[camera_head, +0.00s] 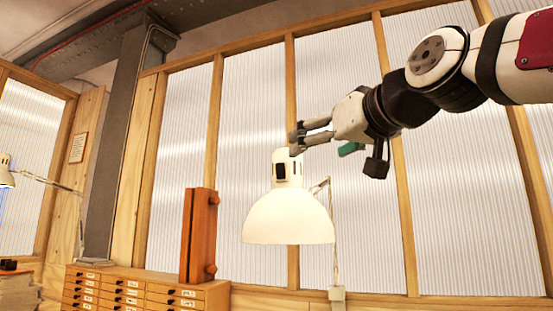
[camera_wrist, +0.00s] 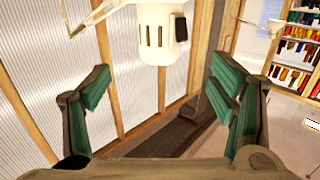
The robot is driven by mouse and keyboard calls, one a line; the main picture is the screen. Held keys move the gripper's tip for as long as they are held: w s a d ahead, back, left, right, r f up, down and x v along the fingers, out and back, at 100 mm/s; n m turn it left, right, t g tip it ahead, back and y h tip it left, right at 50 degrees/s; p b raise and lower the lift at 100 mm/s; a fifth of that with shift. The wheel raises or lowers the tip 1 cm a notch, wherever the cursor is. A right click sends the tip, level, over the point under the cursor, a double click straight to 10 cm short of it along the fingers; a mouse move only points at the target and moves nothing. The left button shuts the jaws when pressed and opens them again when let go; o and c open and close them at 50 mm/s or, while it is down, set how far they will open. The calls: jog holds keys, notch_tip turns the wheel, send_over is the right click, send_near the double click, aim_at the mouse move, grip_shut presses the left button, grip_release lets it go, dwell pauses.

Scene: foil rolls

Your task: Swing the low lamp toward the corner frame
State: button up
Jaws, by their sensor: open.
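A white lamp (camera_head: 288,217) with a wide dome shade hangs at the centre of the head view, on a thin jointed arm (camera_head: 333,230). Its slotted cap and black switch box show at the top of the wrist view (camera_wrist: 156,32). My gripper (camera_head: 296,142) is open, with its fingertips close to the top of the cap. In the wrist view my green-padded fingers (camera_wrist: 160,80) stand wide apart, the cap beyond and between them; contact cannot be told. A small framed sheet (camera_head: 78,147) hangs on a wooden post near the left corner. I cannot tell whether this is the corner frame.
A second lamp (camera_head: 6,172) stands at the far left. A drawer cabinet (camera_head: 145,290) with an upright orange-brown wooden block (camera_head: 198,235) is left of the white lamp. A grey steel column (camera_head: 118,140) rises behind. Ribbed translucent panels in timber frames form the back wall.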

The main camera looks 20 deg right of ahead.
jog(key=w, duration=0.4)
jog(key=w+a+r, duration=0.1)
jog(key=w, duration=0.3)
jog(key=w+a+b, duration=0.1)
jog(key=w, duration=0.3)
jog(key=shift+w+r, duration=0.35)
jog(key=shift+r, duration=0.05)
jog(key=shift+w+a+b, duration=0.15)
jog(key=shift+w+b, duration=0.15)
jog(key=shift+w, duration=0.45)
